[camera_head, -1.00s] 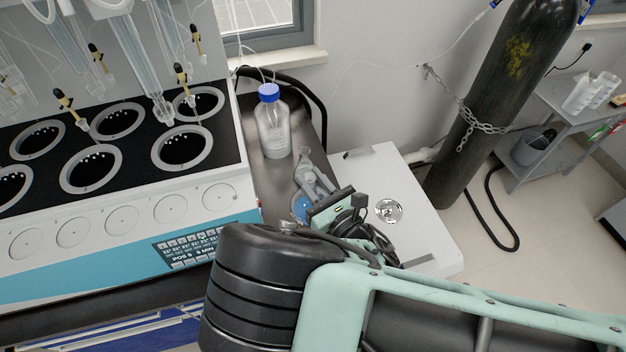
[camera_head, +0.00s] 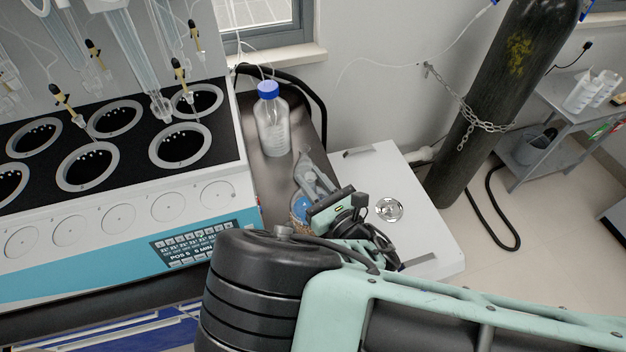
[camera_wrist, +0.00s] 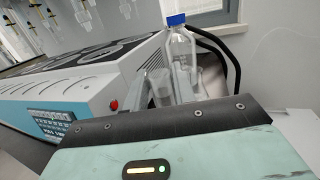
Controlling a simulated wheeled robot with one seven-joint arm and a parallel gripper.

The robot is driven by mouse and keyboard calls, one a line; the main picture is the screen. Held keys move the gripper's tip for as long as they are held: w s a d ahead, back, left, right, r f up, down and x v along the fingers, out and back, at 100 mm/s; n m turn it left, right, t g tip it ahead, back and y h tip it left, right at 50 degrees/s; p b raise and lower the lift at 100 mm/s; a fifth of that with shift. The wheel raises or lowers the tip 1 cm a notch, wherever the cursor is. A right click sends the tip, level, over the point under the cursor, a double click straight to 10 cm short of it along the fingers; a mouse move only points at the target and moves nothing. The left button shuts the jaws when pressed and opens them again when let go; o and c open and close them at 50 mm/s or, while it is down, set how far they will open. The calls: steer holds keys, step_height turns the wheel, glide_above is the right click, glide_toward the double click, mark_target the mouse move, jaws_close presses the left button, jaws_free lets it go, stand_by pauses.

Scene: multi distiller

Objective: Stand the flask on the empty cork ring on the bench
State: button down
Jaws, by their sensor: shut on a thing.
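The flask (camera_head: 303,208) is clear glass with blue in its lower part. It is on the dark bench strip, just left of my gripper. My gripper (camera_head: 322,190) is shut on the flask, and its fingers hide part of the glass. In the wrist view a clear glass part, likely the flask's neck (camera_wrist: 158,88), rises behind the gripper body. A tan edge, likely the cork ring (camera_head: 297,229), shows just below the flask. My arm hides most of it, so I cannot tell whether the flask touches it.
A blue-capped clear bottle (camera_head: 273,125) stands behind the flask on the bench. The distiller (camera_head: 190,210) with several round wells is at left. A white box-like unit (camera_head: 400,170) is at right. A chained dark gas cylinder (camera_head: 500,90) stands beyond it.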

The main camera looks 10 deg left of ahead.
steer(key=shift+f, duration=0.1)
steer(key=c, duration=1.1)
jaws_free()
steer(key=shift+o, duration=0.2)
steer(key=b+v, duration=0.6)
steer(key=v, duration=1.1)
steer(key=shift+s, duration=0.25)
